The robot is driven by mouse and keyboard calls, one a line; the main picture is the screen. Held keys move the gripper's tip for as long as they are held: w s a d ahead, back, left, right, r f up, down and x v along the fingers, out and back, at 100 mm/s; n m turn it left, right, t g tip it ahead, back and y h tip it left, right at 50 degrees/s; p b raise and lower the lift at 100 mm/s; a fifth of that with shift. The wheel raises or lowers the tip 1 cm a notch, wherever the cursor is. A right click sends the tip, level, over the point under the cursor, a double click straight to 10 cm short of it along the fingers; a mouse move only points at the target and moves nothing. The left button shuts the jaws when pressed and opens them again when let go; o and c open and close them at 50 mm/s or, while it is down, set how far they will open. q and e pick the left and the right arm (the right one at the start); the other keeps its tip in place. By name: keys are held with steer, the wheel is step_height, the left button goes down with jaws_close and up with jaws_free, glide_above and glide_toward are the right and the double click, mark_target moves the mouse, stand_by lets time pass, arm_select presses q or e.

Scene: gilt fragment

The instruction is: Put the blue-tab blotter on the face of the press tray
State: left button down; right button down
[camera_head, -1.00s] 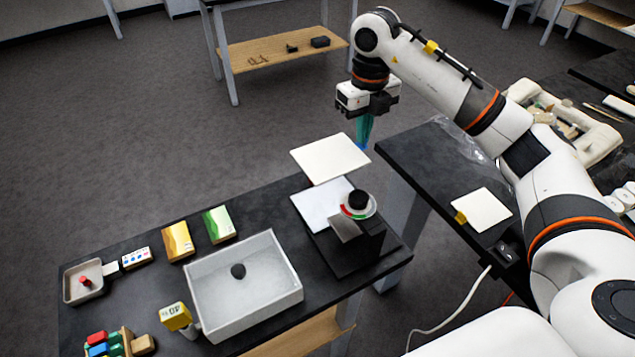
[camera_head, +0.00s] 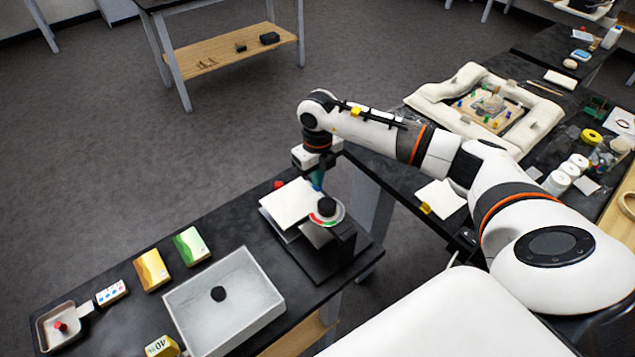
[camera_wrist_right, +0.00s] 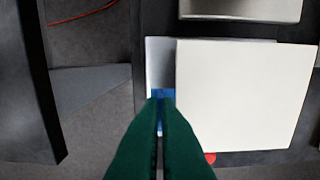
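The blue-tab blotter is a white square sheet (camera_head: 290,202), which also shows in the right wrist view (camera_wrist_right: 242,95). Its blue tab (camera_wrist_right: 160,94) is at the tips of my right gripper's green fingers. My right gripper (camera_head: 318,186) is shut on that tab, with the fingertips close together (camera_wrist_right: 160,102). The sheet lies over the press tray (camera_head: 288,236) and hides most of its face; a pale strip of the tray shows in the wrist view (camera_wrist_right: 160,58). I cannot tell whether sheet and tray touch. My left gripper is out of view.
The black press (camera_head: 338,250) with a round dial stands beside the tray. A grey basin (camera_head: 250,290) and yellow and green boxes (camera_head: 190,246) are to the left. A yellow-tabbed sheet (camera_head: 441,197) lies on the right table. A gap separates the tables.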

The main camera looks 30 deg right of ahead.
step_height(320, 180, down, 3)
steer(key=shift+f+p, duration=0.15)
steer(key=shift+p, duration=0.25)
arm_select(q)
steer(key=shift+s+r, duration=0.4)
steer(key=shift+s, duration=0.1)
arm_select(e)
steer(key=shift+f, duration=0.15)
steer(key=shift+f, duration=0.15)
steer(key=c, duration=1.7)
jaws_free()
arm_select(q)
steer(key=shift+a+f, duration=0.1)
